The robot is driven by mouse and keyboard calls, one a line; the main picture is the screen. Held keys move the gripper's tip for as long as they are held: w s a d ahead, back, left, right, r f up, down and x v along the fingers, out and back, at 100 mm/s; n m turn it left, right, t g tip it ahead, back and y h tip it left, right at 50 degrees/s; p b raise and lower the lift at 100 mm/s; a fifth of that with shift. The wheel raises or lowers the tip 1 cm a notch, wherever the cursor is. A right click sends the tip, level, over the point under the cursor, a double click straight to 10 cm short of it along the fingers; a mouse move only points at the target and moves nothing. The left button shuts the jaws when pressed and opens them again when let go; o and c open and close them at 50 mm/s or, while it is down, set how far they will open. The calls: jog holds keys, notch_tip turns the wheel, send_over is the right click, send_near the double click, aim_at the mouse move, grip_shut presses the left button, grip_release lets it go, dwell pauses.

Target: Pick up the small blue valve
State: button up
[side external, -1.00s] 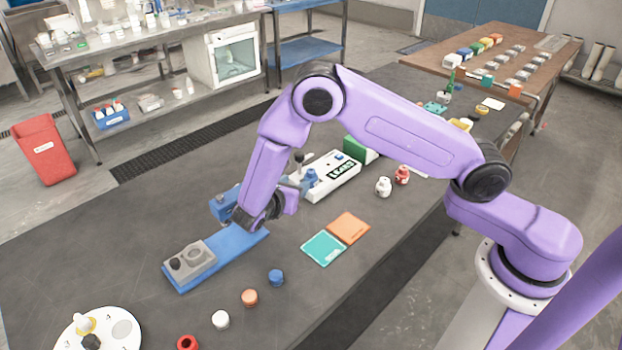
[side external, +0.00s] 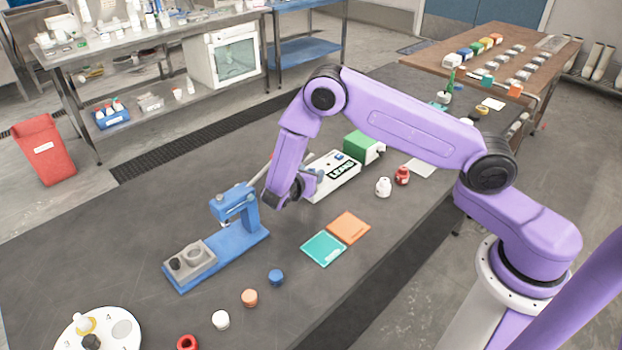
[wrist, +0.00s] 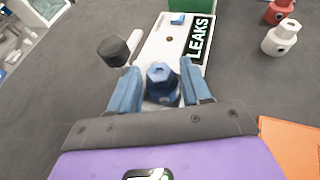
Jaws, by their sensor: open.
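The small blue valve (wrist: 160,85) shows in the wrist view at the near end of a white tester marked LEAKS (wrist: 172,30). It has a hexagonal top with a dark hole. My gripper (wrist: 158,68) is open, with one blue finger on each side of the valve. Whether the fingers touch it cannot be told. In the side view my gripper (side external: 313,177) is at the near left end of the tester (side external: 335,175), where the valve is largely hidden.
A dark knob (wrist: 113,50) stands close to my left finger. A blue press (side external: 238,220) stands left of the arm. White (side external: 383,187) and red (side external: 402,175) valves stand right of the tester. Teal (side external: 323,249) and orange (side external: 348,227) pads lie in front.

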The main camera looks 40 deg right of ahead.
grip_shut()
jog(key=shift+r, duration=0.1)
